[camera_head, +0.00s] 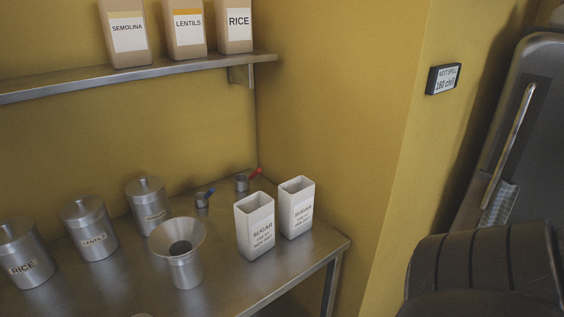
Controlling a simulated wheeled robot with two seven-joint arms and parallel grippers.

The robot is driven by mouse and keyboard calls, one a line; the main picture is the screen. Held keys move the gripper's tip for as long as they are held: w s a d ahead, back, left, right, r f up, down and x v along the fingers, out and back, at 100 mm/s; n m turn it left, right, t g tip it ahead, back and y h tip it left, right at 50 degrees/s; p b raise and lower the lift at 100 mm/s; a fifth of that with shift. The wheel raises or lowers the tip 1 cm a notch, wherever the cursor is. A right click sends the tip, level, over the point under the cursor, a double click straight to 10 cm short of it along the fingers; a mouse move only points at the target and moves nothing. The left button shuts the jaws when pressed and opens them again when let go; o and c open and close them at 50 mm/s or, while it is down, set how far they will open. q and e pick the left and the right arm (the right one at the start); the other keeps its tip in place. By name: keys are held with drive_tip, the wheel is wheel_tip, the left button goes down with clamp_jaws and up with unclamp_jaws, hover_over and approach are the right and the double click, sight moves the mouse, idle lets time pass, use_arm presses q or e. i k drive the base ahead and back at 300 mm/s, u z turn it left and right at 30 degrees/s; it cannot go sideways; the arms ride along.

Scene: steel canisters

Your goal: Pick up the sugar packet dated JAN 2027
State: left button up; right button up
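Two white, open-topped sugar packets stand upright side by side at the right end of the steel table. The left packet (255,228) is slightly nearer the camera. The right packet (297,208) stands just behind it to the right. Both read SUGAR with smaller date lines below; the dates are too small to read surely. Neither of my grippers is in view.
A steel funnel (179,252) stands left of the packets. Steel canisters labelled RICE (25,258) and LENTILS (89,230), plus another (148,207), line the left. Small scoops (203,200) lie behind. A shelf (140,78) holds paper packets above. The table's right edge (335,250) is close.

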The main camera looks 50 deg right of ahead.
sight(295, 196)
drive_tip(key=k, duration=0.95)
drive_tip(key=u, duration=1)
drive_tip(key=i, duration=0.85)
drive_tip(key=z, duration=2.9)
drive_tip(key=i, duration=0.5)
drive_tip(key=z, duration=0.15)
drive_tip(key=k, duration=0.4)
drive_tip(key=z, duration=0.9)
drive_tip(key=k, duration=0.8)
drive_tip(key=z, duration=0.7)
drive_tip(key=i, duration=1.95)
drive_tip(key=u, duration=1.7)
drive_tip(key=i, duration=0.85)
drive_tip(key=u, duration=0.95)
